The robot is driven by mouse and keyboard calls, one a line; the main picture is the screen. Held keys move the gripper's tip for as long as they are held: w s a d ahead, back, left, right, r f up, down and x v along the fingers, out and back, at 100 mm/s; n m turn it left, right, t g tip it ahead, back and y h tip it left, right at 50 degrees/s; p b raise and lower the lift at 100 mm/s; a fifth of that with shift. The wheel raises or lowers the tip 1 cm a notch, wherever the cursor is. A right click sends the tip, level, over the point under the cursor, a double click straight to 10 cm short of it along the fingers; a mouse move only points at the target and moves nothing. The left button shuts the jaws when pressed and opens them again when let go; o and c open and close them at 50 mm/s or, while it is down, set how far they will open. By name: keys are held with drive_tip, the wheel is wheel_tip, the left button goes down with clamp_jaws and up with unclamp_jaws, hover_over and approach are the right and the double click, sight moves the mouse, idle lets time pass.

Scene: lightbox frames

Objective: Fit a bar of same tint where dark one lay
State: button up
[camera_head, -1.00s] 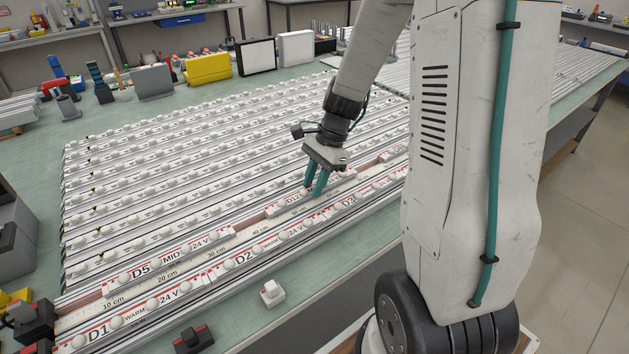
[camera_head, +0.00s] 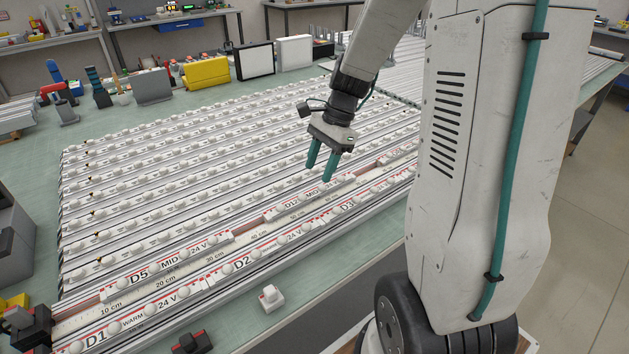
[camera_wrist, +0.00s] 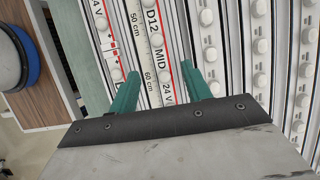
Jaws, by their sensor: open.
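My gripper (camera_head: 319,175) is open and empty, its two green fingers hanging above the front rows of light bars. Below it in the head view, a white bar marked D12 MID (camera_head: 292,203) lies in the second row from the front. In the wrist view this bar (camera_wrist: 154,32) lies lengthwise between the lines of my two fingertips (camera_wrist: 160,70), with a 24 V label. A bar marked D5 MID (camera_head: 165,268) lies farther left in the same row. A reddish bare stretch of channel (camera_head: 248,228) shows between D5 and D12.
Bars D2 (camera_head: 265,256) and D1 WARM (camera_head: 115,328) form the front row, near the table edge. A small white block (camera_head: 270,297) and a dark block (camera_head: 192,343) sit in front. A yellow case (camera_head: 206,73) and panels stand behind the rows.

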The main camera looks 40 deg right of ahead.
drive_tip(key=v, duration=0.6)
drive_tip(key=s+a+r+n+h, duration=0.1)
drive_tip(key=s+a+r+n, duration=0.3)
drive_tip(key=s+a+n, duration=0.15)
drive_tip(key=s+a+r+n+h, duration=0.1)
drive_tip(key=s+a+n, duration=0.3)
drive_tip(key=s+n, duration=0.2)
drive_tip(key=s+a+r+n+t+h, duration=0.1)
drive_tip(key=s+a+n, duration=0.3)
drive_tip(key=s, duration=0.5)
drive_tip(key=shift+a+r+n+h, duration=0.3)
drive_tip(key=shift+n+h, duration=0.4)
drive_tip(key=shift+n, duration=0.55)
drive_tip(key=shift+s, duration=0.1)
